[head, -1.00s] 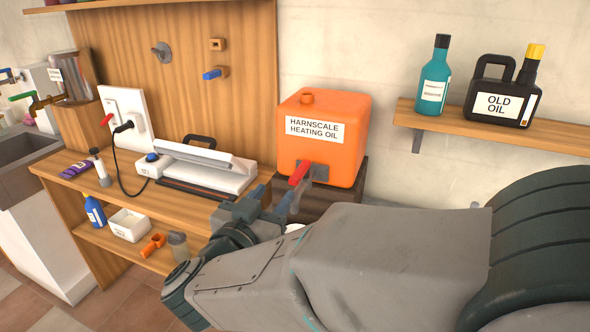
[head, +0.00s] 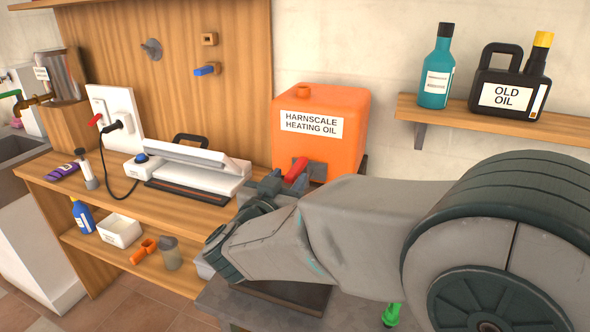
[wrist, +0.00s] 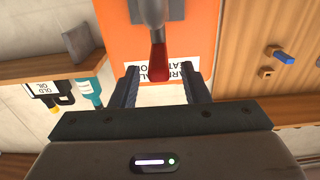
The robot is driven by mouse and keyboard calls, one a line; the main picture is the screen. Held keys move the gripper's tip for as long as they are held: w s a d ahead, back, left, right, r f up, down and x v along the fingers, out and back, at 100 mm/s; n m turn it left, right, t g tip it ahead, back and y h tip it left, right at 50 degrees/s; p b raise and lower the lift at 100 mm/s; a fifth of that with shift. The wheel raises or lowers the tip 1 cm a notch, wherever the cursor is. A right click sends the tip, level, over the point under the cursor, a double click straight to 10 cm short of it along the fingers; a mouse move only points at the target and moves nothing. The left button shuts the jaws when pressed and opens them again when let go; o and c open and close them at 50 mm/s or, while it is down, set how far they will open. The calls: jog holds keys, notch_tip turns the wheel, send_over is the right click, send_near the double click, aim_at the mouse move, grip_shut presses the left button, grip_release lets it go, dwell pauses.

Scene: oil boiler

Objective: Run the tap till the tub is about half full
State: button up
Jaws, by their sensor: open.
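The orange heating oil tank (head: 318,145) stands at the centre, against the wall. Its tap has a red lever (head: 297,171) low on the front. In the wrist view, which is upside down, the red lever (wrist: 159,62) hangs from a grey valve body and shows between my fingers. My gripper (head: 272,186) is open at the tap, one finger on either side of the lever in the wrist view (wrist: 160,85); I cannot tell whether they touch it. I cannot make out the tub under the tap; my arm covers much of that area.
A bench with a white-and-black appliance (head: 195,168) is left of the tank. A lower shelf holds a white box (head: 120,230), a blue bottle (head: 83,217) and an orange fitting (head: 144,250). A right wall shelf (head: 495,124) holds a teal bottle (head: 436,70) and an old oil can (head: 508,85).

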aim_at(294, 169)
jog(key=shift+x, duration=2.2)
grip_shut()
jog(key=shift+s, duration=0.1)
